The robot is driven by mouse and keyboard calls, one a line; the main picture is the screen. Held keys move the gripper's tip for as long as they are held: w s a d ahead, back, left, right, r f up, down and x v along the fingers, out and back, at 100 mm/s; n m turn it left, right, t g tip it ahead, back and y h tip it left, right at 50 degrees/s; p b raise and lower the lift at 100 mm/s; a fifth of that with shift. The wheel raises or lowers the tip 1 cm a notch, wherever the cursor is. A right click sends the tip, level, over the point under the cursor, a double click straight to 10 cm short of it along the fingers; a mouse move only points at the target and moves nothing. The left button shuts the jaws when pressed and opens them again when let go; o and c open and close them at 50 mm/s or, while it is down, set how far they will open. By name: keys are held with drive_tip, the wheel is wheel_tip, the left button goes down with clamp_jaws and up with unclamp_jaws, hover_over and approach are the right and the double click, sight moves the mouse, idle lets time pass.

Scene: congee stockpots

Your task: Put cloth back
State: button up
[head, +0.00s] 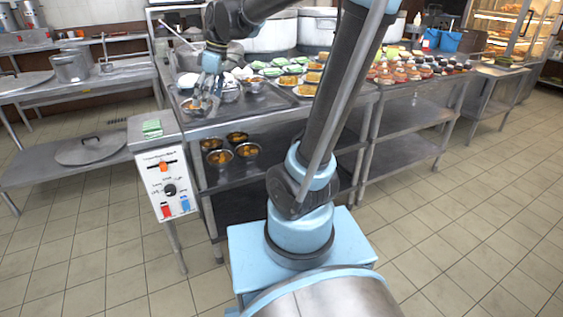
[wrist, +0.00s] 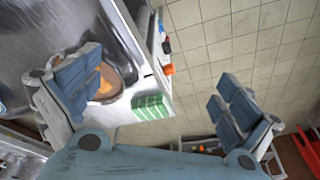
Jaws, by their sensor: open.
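A small folded green-and-white cloth (head: 152,128) lies flat on top of the control box at the left end of the counter. It also shows in the wrist view (wrist: 152,107), between my spread fingers and below them. My gripper (head: 201,104) hangs over the left end of the steel counter, to the right of the cloth and apart from it. Its two blue fingers (wrist: 158,98) stand wide open with nothing between them. One finger hides part of a bowl with orange food (wrist: 108,84).
The control box (head: 168,186) has a knob and coloured switches on its front. Several bowls of food (head: 220,157) stand on the shelf below the counter. Green-and-white items, food trays and large pots (head: 271,36) crowd the counter. A round lid (head: 91,149) lies on a low shelf at left.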

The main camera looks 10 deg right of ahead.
drive_tip(key=s+d+f+m+t+h, duration=0.1)
drive_tip(key=s+d+f+m, duration=0.6)
drive_tip(key=s+d+f, duration=0.1)
drive_tip(key=s+d+f+m+h, duration=0.2)
drive_tip(key=s+d+f+m, duration=0.4)
drive_tip(key=s+d+f, duration=0.2)
drive_tip(key=s+d, duration=0.2)
drive_tip(key=d, duration=0.2)
drive_tip(key=shift+s+d+f+m+t, duration=0.15)
drive_tip(key=shift+d+m+t, duration=0.1)
drive_tip(key=shift+m+t, duration=0.15)
drive_tip(key=shift+w+f, duration=0.2)
drive_tip(key=shift+w, duration=0.25)
idle(0.5)
